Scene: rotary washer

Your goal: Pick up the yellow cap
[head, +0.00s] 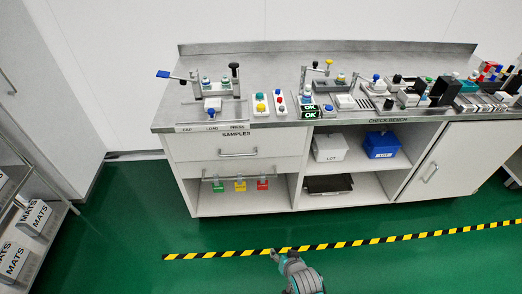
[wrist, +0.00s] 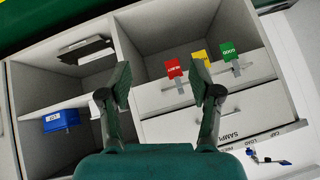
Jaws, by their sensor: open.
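A small yellow piece (head: 328,63) tops a slim post at the middle of the bench in the head view. It may be the yellow cap, but it is too small to tell. Another yellow spot (head: 260,97) sits on a small button box to its left. My gripper (wrist: 160,82) is open and empty in the wrist view, its two fingers wide apart. It points toward the bench front and shelves, away from the bench top. In the head view my teal arm shows low at the bottom centre, well short of the bench.
The steel bench top (head: 300,52) holds several fixtures, including a blue-handled press (head: 212,88) at left. Green, yellow (head: 240,185) and red tags hang below the drawer. A white bin and a blue bin (head: 382,145) sit on a shelf. Green floor with striped tape is clear.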

